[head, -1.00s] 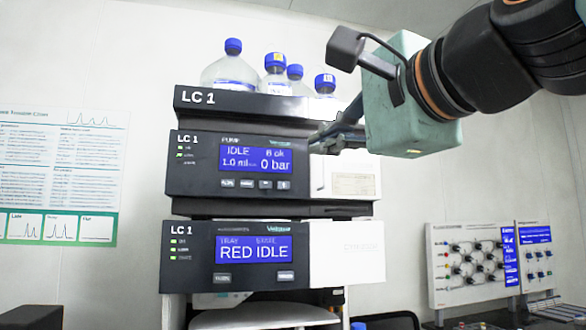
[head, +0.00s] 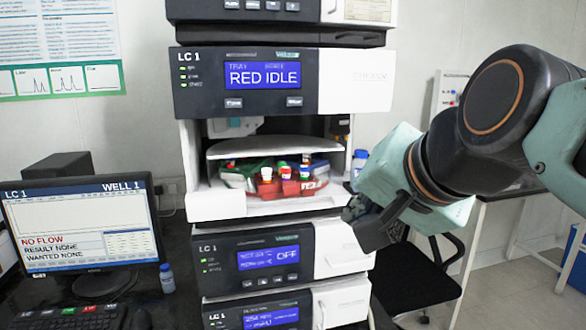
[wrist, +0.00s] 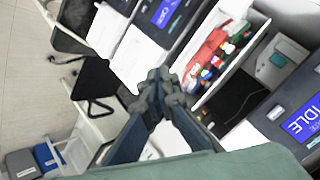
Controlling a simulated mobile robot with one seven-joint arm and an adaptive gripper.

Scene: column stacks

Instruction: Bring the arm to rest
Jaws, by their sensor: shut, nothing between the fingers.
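My gripper (head: 352,208) is in the right half of the head view, in front of the right side of the LC 1 stack (head: 245,205). Its fingers are partly hidden behind the dark wrist part. In the wrist view my gripper (wrist: 158,88) is shut, fingertips together, with nothing between them. The fingers look apart from the stack, though the exact gap cannot be told.
The open autosampler bay (head: 215,205) holds a tray with red and green parts and capped vials (head: 285,172). A monitor (head: 85,230) reading "NO FLOW" stands left. A small bottle (head: 167,279) stands beside it. A black chair (head: 415,280) is at lower right.

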